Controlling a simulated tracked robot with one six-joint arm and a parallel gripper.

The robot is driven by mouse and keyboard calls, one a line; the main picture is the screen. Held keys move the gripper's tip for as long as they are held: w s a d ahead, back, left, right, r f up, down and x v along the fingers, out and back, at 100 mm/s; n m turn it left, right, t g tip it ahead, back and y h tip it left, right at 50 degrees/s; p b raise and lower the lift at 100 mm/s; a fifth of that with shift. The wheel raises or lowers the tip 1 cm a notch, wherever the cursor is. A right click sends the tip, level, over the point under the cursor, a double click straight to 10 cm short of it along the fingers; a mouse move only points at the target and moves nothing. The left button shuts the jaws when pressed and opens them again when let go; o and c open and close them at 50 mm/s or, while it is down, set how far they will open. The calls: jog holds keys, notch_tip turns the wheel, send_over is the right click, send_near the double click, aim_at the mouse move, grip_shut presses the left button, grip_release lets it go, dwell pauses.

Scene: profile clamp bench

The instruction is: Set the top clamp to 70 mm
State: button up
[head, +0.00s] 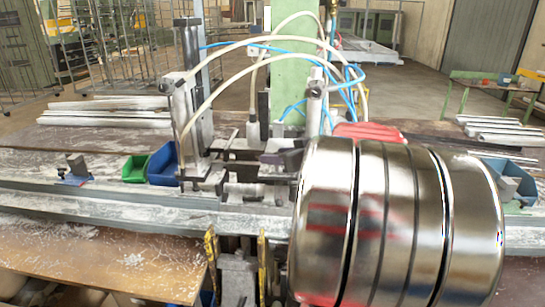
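The clamp bench (110,205) runs across the view with a metal clamping assembly at its middle. An upright pneumatic clamp (195,112) stands at the left of the assembly, with pale and blue hoses on it. A second upright cylinder (315,105) stands to its right, behind the near arm link. I cannot tell which of these is the top clamp, and no 70 mm mark or scale can be read. My gripper is not in view. A large shiny part of my arm fills the lower right and hides the bench there.
A green bin (135,169) and a blue bin (163,165) stand left of the clamps. Pale profiles (105,113) lie at the back left, more (500,131) at the right. Two yellow handles (212,262) (262,265) stick up in front. A green column (290,80) stands behind.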

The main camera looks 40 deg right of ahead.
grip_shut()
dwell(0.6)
